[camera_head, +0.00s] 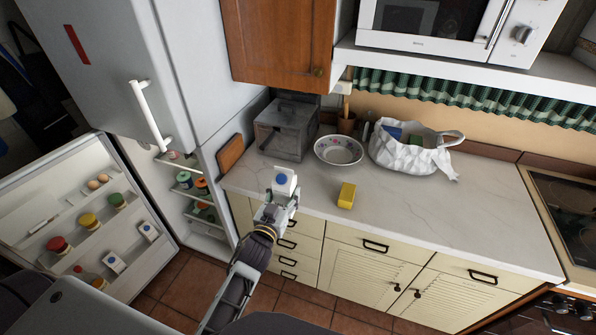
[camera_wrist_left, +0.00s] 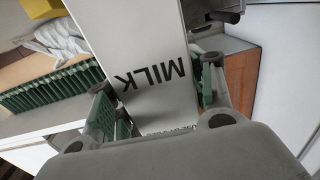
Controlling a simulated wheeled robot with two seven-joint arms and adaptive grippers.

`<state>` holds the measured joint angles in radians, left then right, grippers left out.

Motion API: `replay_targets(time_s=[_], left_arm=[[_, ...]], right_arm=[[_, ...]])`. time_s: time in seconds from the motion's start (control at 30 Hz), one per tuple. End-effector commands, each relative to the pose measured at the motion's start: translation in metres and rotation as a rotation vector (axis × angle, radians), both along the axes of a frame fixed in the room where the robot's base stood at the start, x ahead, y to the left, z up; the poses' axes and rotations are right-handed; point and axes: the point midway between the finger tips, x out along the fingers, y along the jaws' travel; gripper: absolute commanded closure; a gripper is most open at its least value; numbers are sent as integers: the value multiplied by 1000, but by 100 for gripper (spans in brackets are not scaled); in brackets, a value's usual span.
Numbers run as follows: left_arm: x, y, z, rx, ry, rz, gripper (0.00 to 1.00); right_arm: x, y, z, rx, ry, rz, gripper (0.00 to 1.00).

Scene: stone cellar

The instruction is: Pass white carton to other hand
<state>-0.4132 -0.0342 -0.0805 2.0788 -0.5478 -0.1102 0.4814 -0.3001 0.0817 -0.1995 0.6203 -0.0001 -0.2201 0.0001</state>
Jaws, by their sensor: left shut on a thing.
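The white carton (camera_head: 284,183) has a blue cap and is in my left gripper (camera_head: 282,198), in front of the counter's left part in the head view. In the left wrist view the carton (camera_wrist_left: 152,65) shows the word MILK and sits between the green pads of my left gripper (camera_wrist_left: 157,97), which is shut on it. The lower part of the carton is hidden by the gripper in the head view. My right gripper is not in view.
The counter (camera_head: 440,215) carries a yellow block (camera_head: 346,196), a patterned bowl (camera_head: 338,150), a white bag (camera_head: 405,152) and a grey metal box (camera_head: 285,130). The fridge door (camera_head: 30,205) stands open at left, with more cartons in its shelves. The counter's right part is clear.

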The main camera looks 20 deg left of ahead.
Motion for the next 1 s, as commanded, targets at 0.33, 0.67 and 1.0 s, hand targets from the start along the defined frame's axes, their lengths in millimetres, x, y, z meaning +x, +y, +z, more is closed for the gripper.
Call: replay_targets(time_s=[0.33, 0.67, 1.0], left_arm=[[1, -5, 16, 1, -9, -32, 94], [-1, -15, 35, 2, -8, -83, 94], [-2, -25, 56, 2, -6, -138, 94]], right_arm=[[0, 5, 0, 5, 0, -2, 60], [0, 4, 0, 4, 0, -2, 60], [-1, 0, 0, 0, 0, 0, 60]])
